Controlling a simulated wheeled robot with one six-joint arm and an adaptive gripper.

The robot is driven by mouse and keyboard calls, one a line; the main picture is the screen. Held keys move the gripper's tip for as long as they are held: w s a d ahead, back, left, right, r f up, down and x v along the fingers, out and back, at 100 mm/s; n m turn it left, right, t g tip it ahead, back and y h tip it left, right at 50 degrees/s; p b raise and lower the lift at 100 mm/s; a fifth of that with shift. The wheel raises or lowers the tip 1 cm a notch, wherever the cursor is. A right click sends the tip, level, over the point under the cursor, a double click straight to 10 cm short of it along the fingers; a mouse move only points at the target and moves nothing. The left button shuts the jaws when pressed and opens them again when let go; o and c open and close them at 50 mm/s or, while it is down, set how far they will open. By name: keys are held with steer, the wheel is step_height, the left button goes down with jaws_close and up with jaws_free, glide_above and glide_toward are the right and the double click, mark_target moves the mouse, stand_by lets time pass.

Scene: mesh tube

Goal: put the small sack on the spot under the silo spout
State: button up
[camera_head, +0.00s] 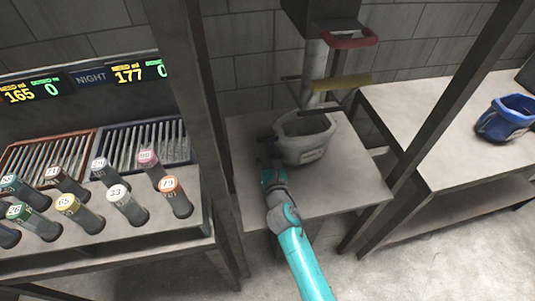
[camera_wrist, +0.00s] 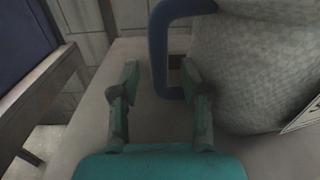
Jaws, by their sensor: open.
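A grey, speckled, open-topped sack (camera_head: 305,140) stands upright on the middle table, beneath the silo spout (camera_head: 315,70). In the wrist view its side (camera_wrist: 255,65) fills the right, with a dark blue handle loop (camera_wrist: 158,45) and part of a white label. My gripper (camera_head: 268,165) is at the sack's left side. In the wrist view my gripper (camera_wrist: 160,72) is open, and the handle's near bar appears between the fingertips. I cannot tell whether they touch it. The spot under the sack is hidden. A blue sack (camera_head: 505,120) stands on the right table.
A red handle (camera_head: 350,40) and a yellowish bar (camera_head: 342,82) stick out beside the spout. Dark frame posts (camera_head: 185,90) flank the middle table (camera_head: 340,192). Several numbered tubes (camera_head: 125,203) stand on the left bench. The table's front is mostly bare.

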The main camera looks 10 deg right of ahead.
steer(key=s, duration=1.2)
steer(key=shift+a, duration=0.15)
steer(key=shift+s, duration=0.1)
